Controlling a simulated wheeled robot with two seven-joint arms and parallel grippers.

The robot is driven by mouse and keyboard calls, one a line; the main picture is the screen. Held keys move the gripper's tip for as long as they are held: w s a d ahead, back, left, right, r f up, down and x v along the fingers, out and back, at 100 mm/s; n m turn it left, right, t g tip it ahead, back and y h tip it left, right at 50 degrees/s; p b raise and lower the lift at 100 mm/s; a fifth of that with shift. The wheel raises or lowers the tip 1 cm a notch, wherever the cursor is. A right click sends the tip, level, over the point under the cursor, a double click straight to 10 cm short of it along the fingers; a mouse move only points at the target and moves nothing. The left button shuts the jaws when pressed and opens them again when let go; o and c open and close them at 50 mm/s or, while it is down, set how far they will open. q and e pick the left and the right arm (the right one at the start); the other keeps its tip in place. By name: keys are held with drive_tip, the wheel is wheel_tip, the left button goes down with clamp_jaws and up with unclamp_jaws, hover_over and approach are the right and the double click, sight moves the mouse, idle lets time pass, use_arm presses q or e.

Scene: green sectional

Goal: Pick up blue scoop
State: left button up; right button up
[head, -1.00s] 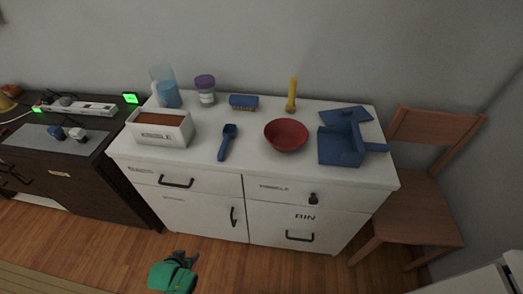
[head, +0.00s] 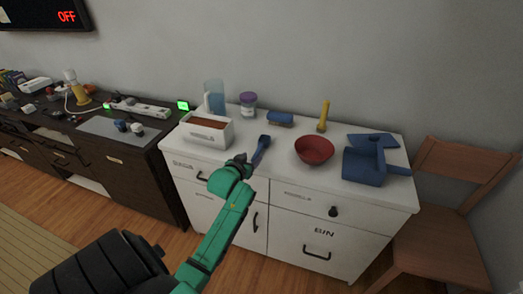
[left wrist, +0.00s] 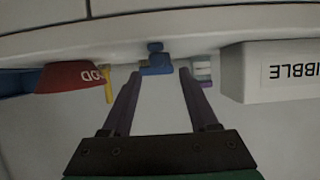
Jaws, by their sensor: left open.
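The blue scoop (head: 262,147) lies on the white cabinet top (head: 284,150), between a white box and a red bowl. In the left wrist view, which is upside down, the blue scoop (left wrist: 157,66) appears between the two fingers and beyond their tips. My left gripper (head: 240,160) is at the front edge of the cabinet top, just left of the scoop's handle in the head view. The left gripper (left wrist: 157,72) is open, with nothing held between its fingers. My right gripper is not in view.
The white kibble box (head: 208,130) stands left of the scoop and the red bowl (head: 314,150) right of it. Behind are a blue brush (head: 280,118), a purple-lidded jar (head: 248,104) and a yellow-handled tool (head: 323,116). A blue dustpan-like piece (head: 364,166) lies at the right.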

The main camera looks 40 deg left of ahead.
sight(255, 156)
use_arm(q)
drive_tip(key=x, duration=0.5)
drive_tip(key=shift+w+d+f, duration=0.1)
drive_tip(key=shift+f, duration=0.1)
drive_tip(key=shift+r, duration=0.1)
drive_tip(key=shift+c, duration=1.2)
clamp_jaws()
wheel_tip(255, 156, up, 20)
